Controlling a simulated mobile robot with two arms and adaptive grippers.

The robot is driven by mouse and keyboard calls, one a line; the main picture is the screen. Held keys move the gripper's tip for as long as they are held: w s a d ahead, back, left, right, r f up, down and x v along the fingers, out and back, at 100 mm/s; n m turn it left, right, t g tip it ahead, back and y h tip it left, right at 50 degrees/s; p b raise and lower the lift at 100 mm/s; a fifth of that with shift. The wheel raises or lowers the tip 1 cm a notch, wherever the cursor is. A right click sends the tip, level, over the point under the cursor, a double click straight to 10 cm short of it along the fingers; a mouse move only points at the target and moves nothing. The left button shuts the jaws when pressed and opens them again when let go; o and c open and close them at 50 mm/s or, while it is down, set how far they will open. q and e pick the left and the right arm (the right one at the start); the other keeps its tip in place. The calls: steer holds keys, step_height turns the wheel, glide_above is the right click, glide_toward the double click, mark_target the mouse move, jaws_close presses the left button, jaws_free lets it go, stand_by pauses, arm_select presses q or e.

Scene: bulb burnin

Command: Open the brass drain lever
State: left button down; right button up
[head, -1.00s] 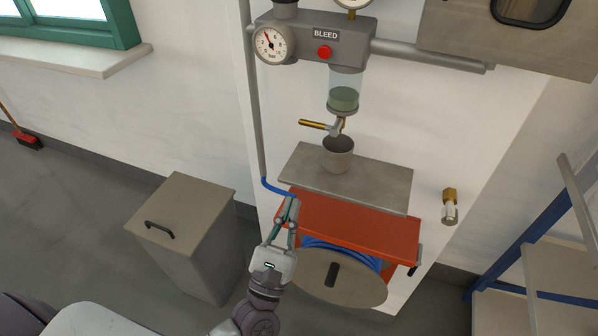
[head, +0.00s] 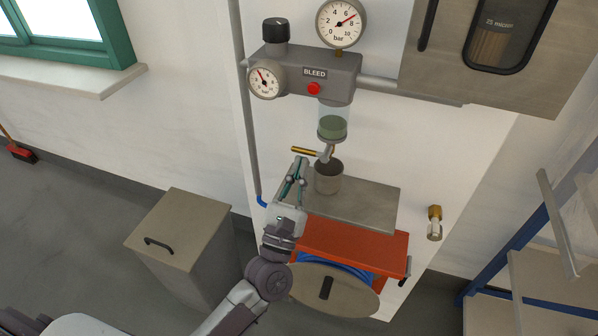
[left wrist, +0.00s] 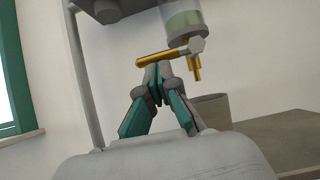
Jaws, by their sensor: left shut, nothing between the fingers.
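The brass drain lever (head: 305,151) sticks out to the left under the clear bowl (head: 333,124), which holds green liquid. It lies roughly level. It also shows in the left wrist view (left wrist: 158,56), with the brass outlet (left wrist: 196,71) pointing down beside it. My left gripper (head: 299,163) is shut and empty, with its fingertips just below the lever. In the left wrist view the fingertips (left wrist: 158,70) come up close under the lever; I cannot tell whether they touch it. My right gripper is not in view.
A grey cup (head: 328,181) stands on the metal shelf (head: 372,208) below the outlet. The grey BLEED block (head: 312,84) with gauges is above. A red hose reel (head: 355,250) sits below the shelf. A bin (head: 185,228) stands at the left.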

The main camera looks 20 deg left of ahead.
mark_target(325, 132)
arm_select(q)
steer(key=shift+a+r+m+g+h, duration=0.15)
steer(key=shift+r+m+h, duration=0.1)
steer(key=shift+m+h, duration=0.65)
steer(key=shift+a+r+m+g+h, duration=0.15)
steer(key=shift+m+h, duration=0.45)
steer(key=shift+m, duration=0.6)
steer(key=shift+r, duration=0.1)
steer(key=r+m+g+h+p, duration=0.2)
steer(key=m+p, duration=0.2)
steer(key=m, duration=0.2)
steer(key=r+m+g+h+p, duration=0.2)
steer(key=m+g+h+p, duration=0.1)
steer(key=m, duration=0.3)
steer(key=d+r+m+g+h+p, duration=0.1)
steer(key=r+m+g+h+p, duration=0.1)
steer(key=m+p, duration=0.3)
steer(key=shift+m+g, duration=0.4)
steer(key=shift+g, duration=0.2)
steer(key=m+p, duration=0.1)
steer(key=m+g+p, duration=0.1)
steer(key=shift+d+r+p, duration=0.15)
steer(key=shift+d+p, duration=0.2)
steer(key=shift+p, duration=0.05)
steer(key=shift+d+p, duration=0.15)
steer(key=shift+p, duration=0.2)
steer(key=shift+d+r+p, duration=0.1)
steer(key=shift+p, duration=0.2)
